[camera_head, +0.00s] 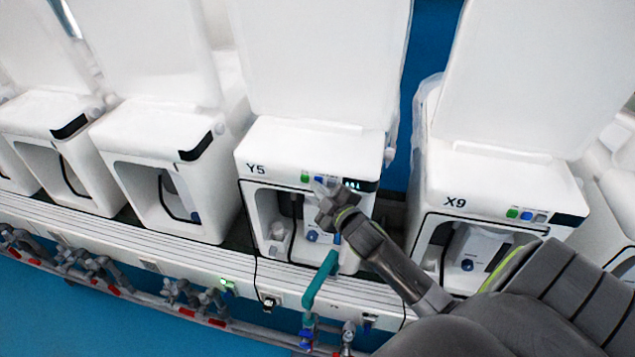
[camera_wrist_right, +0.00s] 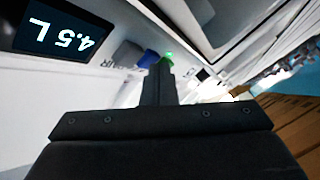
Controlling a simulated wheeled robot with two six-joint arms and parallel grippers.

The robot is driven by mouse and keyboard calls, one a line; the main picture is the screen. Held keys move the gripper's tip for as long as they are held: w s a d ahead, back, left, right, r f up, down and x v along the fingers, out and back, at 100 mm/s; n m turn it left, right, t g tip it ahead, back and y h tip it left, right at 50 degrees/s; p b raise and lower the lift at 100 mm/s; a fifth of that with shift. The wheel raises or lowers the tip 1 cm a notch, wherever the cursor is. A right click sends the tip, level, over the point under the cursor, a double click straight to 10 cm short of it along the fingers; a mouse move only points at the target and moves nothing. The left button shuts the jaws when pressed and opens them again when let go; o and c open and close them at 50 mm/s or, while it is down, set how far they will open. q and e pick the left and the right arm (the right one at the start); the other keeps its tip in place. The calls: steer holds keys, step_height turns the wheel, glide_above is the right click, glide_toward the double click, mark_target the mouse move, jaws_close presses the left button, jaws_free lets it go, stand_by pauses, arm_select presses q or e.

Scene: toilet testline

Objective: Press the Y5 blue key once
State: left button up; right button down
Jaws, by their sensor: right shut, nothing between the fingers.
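The unit labelled Y5 (camera_head: 290,150) stands in the middle of the head view. Its front edge carries a green key (camera_head: 305,177), a blue key (camera_head: 318,180) and a display (camera_head: 352,185). My right gripper (camera_head: 326,194) is shut and empty, right in front of these keys, and partly covers them. In the right wrist view, the closed fingertips (camera_wrist_right: 164,66) are beside the blue key (camera_wrist_right: 149,58), overlapping the area between it and the lit green key (camera_wrist_right: 169,55). I cannot tell whether they touch. A grey key (camera_wrist_right: 128,53) and the display reading 4.5 L (camera_wrist_right: 62,33) are further left.
A similar unit labelled X9 (camera_head: 500,185) stands to the right, with its own keys. More white units (camera_head: 165,120) stand to the left.

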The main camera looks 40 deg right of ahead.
steer(key=shift+s+a, duration=0.6)
steer(key=shift+a, duration=0.05)
steer(key=shift+a+p, duration=0.1)
steer(key=shift+p, duration=0.25)
steer(key=s+a+p, duration=0.2)
steer(key=s+a, duration=0.1)
steer(key=shift+s+a, duration=0.1)
steer(key=shift+a, duration=0.2)
steer(key=shift+f, duration=0.15)
stand_by(0.4)
